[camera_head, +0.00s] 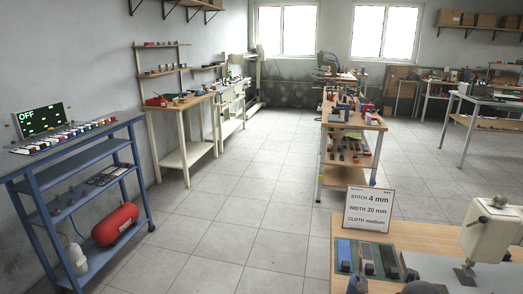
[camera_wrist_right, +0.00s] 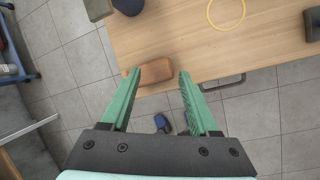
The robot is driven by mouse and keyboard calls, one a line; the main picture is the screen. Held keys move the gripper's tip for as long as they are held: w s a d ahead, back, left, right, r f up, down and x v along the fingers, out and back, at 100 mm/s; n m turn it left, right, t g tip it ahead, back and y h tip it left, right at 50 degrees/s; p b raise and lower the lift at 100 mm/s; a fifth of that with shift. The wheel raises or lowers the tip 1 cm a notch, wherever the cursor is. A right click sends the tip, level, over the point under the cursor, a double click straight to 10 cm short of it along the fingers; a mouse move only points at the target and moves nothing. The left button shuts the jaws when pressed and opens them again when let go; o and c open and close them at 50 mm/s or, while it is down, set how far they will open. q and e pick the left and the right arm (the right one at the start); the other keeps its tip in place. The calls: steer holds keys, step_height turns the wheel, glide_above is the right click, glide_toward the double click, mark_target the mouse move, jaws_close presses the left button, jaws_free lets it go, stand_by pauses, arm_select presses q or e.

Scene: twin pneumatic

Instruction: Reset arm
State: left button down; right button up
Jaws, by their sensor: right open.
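My right gripper (camera_wrist_right: 160,76) shows in the right wrist view with its two green fingers spread apart and nothing between them. Past the fingertips, a brown rounded block (camera_wrist_right: 156,71) lies near the edge of a wooden tabletop (camera_wrist_right: 200,50). I cannot tell how far above the table the fingertips are. My left gripper does not show in either view.
The wrist view also shows a yellow ring (camera_wrist_right: 226,14) on the tabletop and a grey handle (camera_wrist_right: 222,82) at its edge. In the head view, a blue shelf cart (camera_head: 85,152) stands left, a sign (camera_head: 368,209) stands front right, and open tiled floor (camera_head: 240,200) lies between.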

steer(key=s+a+f+m+y, duration=0.1)
steer(key=s+a+f+m, duration=0.3)
steer(key=s+a+m, duration=0.3)
steer(key=s+d+m, duration=0.2)
steer(key=s+m, duration=1.4)
steer(key=m, duration=0.4)
steer(key=w+a+f+t, duration=0.2)
steer(key=f, duration=0.3)
steer(key=w+a+f+t+y, duration=0.1)
steer(key=w+a+f+t, duration=0.1)
steer(key=f, duration=0.3)
steer(key=shift+w+f+t+p, duration=0.2)
steer(key=shift+f+t+p, duration=0.15)
steer(key=shift+t, duration=0.05)
steer(key=shift+a, duration=0.1)
